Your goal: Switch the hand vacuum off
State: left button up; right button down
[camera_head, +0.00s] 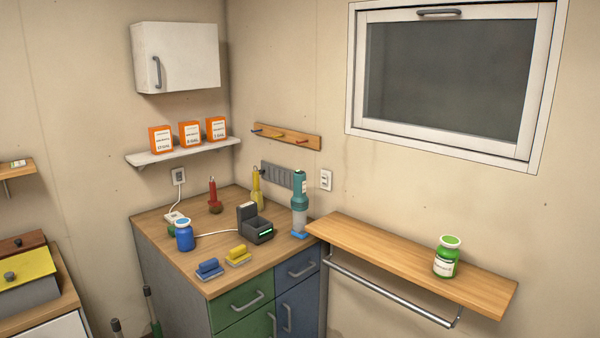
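The hand vacuum appears to be the teal and grey upright device (299,203) at the right back corner of the wooden counter (205,275). It has a pale label near its top and a blue foot at the counter. Its switch is too small to make out. A white cord runs from the dock's left side. Neither of my grippers is in view.
A blue jar (184,236), a blue brush (208,269), a yellow brush (238,254), a red-topped bottle (214,194) and a yellow bottle (257,190) share the counter. A wooden shelf (390,257) with a green jar (447,257) adjoins on the right. Its middle is clear.

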aim_at(299, 201)
jog(key=i+j+u, duration=0.7)
jog(key=i, duration=0.3)
jog(key=l, duration=0.1)
